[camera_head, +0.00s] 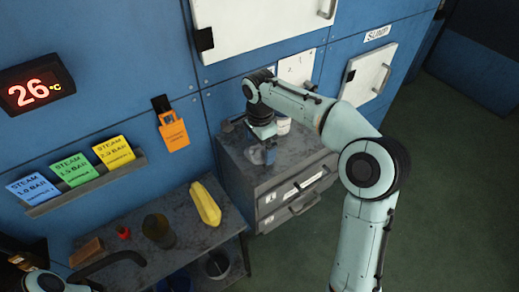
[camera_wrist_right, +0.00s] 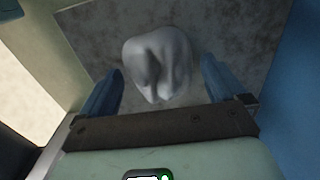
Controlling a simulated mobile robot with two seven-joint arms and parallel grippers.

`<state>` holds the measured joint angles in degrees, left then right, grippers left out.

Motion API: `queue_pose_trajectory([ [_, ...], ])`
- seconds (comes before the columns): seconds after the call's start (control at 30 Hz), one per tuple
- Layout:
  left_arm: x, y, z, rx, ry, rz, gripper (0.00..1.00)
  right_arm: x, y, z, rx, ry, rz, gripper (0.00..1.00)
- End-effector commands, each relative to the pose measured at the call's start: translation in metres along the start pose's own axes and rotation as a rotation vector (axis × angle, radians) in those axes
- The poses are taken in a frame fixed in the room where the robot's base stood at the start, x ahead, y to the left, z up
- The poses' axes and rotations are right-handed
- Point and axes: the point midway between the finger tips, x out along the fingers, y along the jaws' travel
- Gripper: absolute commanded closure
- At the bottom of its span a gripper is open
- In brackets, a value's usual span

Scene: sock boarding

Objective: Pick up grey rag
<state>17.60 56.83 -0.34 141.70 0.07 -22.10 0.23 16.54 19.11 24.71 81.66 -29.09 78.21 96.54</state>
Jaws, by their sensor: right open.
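The grey rag (camera_wrist_right: 158,62) is a crumpled, folded lump on a grey worn surface in the right wrist view. My right gripper (camera_wrist_right: 161,80) is open, with one blue finger on each side of the rag and a gap visible between each finger and the cloth. In the head view my right gripper (camera_head: 262,150) points down over the top of the grey drawer cabinet and largely hides the rag. The left gripper's fingers do not show; only part of my left arm shows at the lower left.
The drawer cabinet (camera_head: 283,187) stands against the blue wall, with a white cup (camera_head: 283,126) behind my gripper. A lower table (camera_head: 183,228) at left holds a yellow object (camera_head: 205,203), a dark jar (camera_head: 158,230) and a small red item (camera_head: 123,232). Floor at right is clear.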

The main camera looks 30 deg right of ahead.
Motion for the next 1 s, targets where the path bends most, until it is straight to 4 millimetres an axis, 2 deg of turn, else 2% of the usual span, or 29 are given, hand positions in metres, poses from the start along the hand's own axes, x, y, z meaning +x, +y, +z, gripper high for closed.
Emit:
queue_pose_trajectory([
  [0.03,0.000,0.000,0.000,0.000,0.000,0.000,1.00,0.000,0.000,0.000,0.000,0.000,0.000,0.05],
  [0.2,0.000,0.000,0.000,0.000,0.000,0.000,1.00,0.000,0.000,0.000,0.000,0.000,0.000,0.61],
  [0.23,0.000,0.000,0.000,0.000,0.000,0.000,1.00,0.000,0.000,0.000,0.000,0.000,0.000,0.63],
  [0.53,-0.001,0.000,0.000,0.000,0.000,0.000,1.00,-0.002,0.000,0.000,0.000,0.000,-0.001,0.63],
  [0.67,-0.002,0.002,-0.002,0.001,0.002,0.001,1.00,-0.009,-0.001,0.000,0.001,0.001,-0.003,0.63],
  [0.87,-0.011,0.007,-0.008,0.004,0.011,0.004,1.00,-0.040,-0.002,0.001,0.000,0.000,-0.006,0.63],
  [1.0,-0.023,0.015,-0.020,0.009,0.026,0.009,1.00,-0.082,-0.004,0.001,-0.001,0.001,-0.013,0.63],
])
